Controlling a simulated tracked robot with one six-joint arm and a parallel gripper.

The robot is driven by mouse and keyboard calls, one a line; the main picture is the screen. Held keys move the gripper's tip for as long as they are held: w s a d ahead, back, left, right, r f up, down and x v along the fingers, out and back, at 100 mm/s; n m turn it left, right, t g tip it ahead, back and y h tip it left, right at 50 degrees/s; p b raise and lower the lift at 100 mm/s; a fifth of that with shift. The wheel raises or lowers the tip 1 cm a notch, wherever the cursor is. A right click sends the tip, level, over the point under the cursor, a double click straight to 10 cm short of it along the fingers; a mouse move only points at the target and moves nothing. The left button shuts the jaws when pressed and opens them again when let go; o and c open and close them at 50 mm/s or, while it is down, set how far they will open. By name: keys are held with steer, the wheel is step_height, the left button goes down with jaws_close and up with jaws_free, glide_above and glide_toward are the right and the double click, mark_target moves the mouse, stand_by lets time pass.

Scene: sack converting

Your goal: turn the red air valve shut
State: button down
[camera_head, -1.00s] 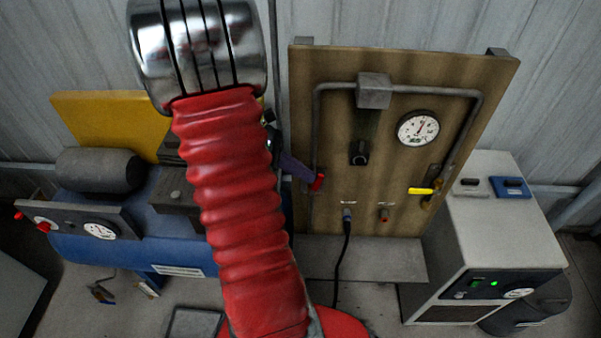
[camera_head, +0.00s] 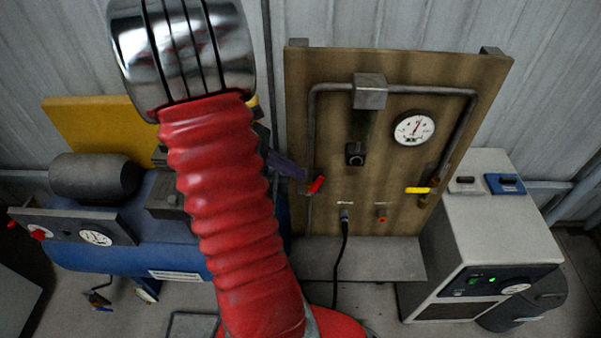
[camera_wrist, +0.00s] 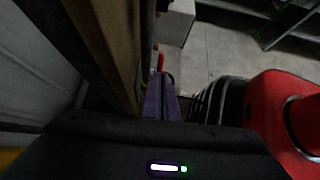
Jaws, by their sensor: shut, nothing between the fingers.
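The red air valve's handle (camera_head: 317,185) is at the lower left of the brown board, by the left vertical pipe (camera_head: 311,130). In the head view it slants from upper right to lower left. My gripper (camera_head: 300,174) is shut and empty, its purple fingers just left of the handle. In the wrist view the red handle (camera_wrist: 160,62) shows just beyond the tips of my gripper (camera_wrist: 160,78). I cannot tell whether they touch. My red-sleeved arm hides what lies left of the board.
The brown board (camera_head: 400,75) also bears a round gauge (camera_head: 414,128), a yellow handle (camera_head: 417,190), a black knob (camera_head: 355,154) and a plugged black hose (camera_head: 345,250). A grey cabinet (camera_head: 480,215) stands right. A blue tank machine (camera_head: 130,255) stands left.

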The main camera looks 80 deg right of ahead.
steer(key=v, duration=1)
steer(key=shift+r, duration=0.65)
steer(key=shift+s, duration=0.1)
steer(key=w+f, duration=0.2)
steer(key=shift+a+f+g, duration=0.15)
steer(key=shift+f+g, duration=0.2)
steer(key=shift+g, duration=0.05)
steer(key=shift+s, duration=0.2)
glide_toward(315, 182)
steer(key=x, duration=0.4)
steer(key=shift+s+f, duration=0.15)
steer(key=shift+f, duration=0.35)
steer(key=shift+s+f, duration=0.3)
steer(key=shift+s, duration=0.35)
steer(key=shift+s, duration=0.1)
